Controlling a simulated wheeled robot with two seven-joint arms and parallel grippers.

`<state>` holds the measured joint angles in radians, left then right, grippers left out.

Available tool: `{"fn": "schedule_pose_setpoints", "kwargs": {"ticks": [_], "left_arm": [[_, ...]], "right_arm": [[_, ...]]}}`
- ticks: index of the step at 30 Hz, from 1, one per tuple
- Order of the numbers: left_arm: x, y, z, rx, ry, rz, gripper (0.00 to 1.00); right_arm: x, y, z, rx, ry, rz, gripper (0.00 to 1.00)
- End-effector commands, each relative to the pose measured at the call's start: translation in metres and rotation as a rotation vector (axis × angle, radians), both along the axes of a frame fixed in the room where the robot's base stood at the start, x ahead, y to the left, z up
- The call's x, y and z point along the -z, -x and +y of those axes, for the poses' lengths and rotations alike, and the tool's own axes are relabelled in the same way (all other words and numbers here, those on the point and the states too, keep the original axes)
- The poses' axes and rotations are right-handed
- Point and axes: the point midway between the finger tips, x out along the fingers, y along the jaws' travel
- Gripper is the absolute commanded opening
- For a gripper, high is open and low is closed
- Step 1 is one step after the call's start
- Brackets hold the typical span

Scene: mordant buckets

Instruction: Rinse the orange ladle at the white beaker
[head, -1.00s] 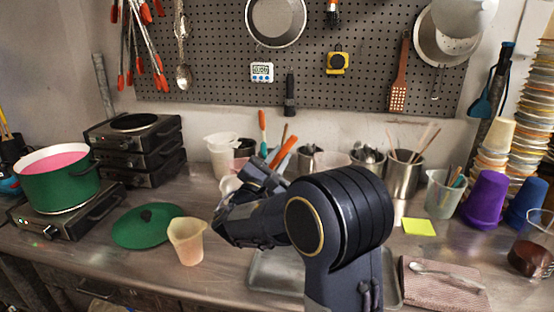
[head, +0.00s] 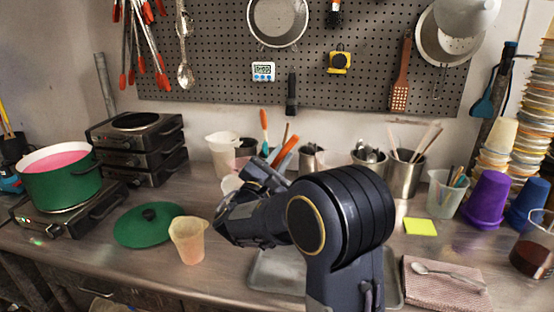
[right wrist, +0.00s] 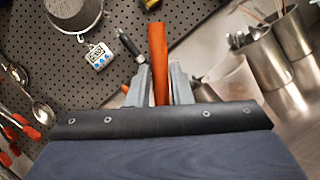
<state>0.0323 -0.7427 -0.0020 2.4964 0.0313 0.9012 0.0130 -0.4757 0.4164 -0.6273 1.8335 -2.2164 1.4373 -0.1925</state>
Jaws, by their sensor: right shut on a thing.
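My right gripper (head: 268,178) is shut on the orange ladle. The ladle's orange handle (head: 286,150) sticks up out of the jaws, tilted to the right. In the right wrist view the handle (right wrist: 158,58) stands between the two grey fingers (right wrist: 160,88). The ladle's bowl is hidden behind my gripper and arm. A white beaker (head: 222,150) stands at the back, left of the gripper. The rim of another white vessel (head: 231,183) shows just left of the gripper, mostly hidden by it. I cannot tell whether the ladle touches it. My left gripper is not in view.
A green pot (head: 62,185) of pink liquid sits on a hot plate at left, with a green lid (head: 147,226) beside it. A peach beaker (head: 188,242) stands front left. Steel pots (head: 404,176) line the back. A grey tray (head: 272,282) lies partly behind my arm.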

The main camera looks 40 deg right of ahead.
Motion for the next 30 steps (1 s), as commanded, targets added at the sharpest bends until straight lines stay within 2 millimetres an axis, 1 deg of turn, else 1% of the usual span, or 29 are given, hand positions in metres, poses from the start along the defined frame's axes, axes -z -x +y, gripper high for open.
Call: {"fn": "schedule_pose_setpoints", "kwargs": {"ticks": [5,15,19,23,30], "left_arm": [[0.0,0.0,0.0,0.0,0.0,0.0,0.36],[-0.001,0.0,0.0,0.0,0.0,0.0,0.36],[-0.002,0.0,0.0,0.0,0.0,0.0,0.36],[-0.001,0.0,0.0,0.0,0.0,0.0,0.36],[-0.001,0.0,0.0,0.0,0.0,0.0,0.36]], "right_arm": [[0.0,0.0,-0.002,-0.001,0.001,-0.001,0.0],[-0.001,-0.001,0.012,-0.001,0.002,0.0,0.0],[0.0,-0.001,0.014,0.0,0.001,0.0,0.0],[0.0,-0.001,0.011,0.001,0.001,-0.001,0.0],[0.0,0.0,0.0,0.001,0.0,0.0,0.0]]}}
